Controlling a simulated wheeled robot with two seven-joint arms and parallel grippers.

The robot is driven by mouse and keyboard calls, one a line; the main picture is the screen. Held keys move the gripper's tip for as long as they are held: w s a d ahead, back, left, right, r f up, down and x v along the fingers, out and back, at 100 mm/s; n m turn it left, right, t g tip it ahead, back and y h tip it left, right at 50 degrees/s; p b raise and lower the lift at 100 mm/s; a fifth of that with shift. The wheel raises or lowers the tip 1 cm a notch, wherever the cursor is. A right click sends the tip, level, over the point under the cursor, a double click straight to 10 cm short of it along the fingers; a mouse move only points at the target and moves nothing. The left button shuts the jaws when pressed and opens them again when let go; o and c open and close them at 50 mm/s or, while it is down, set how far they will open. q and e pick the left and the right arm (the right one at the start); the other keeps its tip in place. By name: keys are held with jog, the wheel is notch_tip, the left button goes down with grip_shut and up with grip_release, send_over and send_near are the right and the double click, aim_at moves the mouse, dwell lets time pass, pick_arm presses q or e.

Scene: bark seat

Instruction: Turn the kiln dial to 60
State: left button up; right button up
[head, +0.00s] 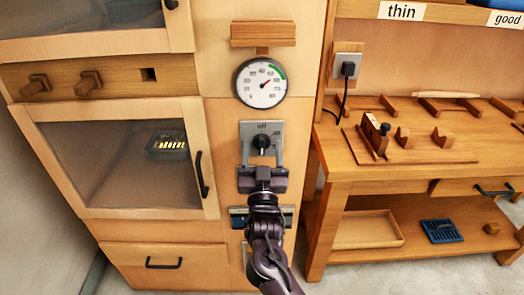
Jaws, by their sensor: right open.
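The kiln dial (262,141) is a black knob on a grey plate (247,128) with "off" printed above it; the other marks are too small to read. My right gripper (262,150) is upright in front of the plate, its two fingers apart, one on each side of the knob. I cannot tell whether they touch it. The gripper's body hides the lower part of the plate. A round white gauge (259,92) with a green band hangs above; its needle points up and right. My left gripper is not in view.
The cabinet's glass door (110,185) with a black handle (202,176) is left of the dial, shut. A dark basket with glowing contents (166,153) shows behind it. A workbench (345,165) with wooden tools and a black plug in a socket (348,69) is at right.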

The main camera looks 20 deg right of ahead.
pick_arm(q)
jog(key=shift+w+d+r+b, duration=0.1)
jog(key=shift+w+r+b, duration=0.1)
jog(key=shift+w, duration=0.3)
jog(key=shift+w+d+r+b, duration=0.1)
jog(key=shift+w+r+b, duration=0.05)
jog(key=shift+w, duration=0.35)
pick_arm(e)
jog(key=v, duration=0.7)
jog(key=shift+s+f, duration=0.15)
jog(key=shift+s, duration=0.15)
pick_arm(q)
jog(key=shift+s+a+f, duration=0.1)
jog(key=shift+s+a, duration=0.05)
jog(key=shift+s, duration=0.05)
pick_arm(e)
jog(key=shift+a, duration=0.1)
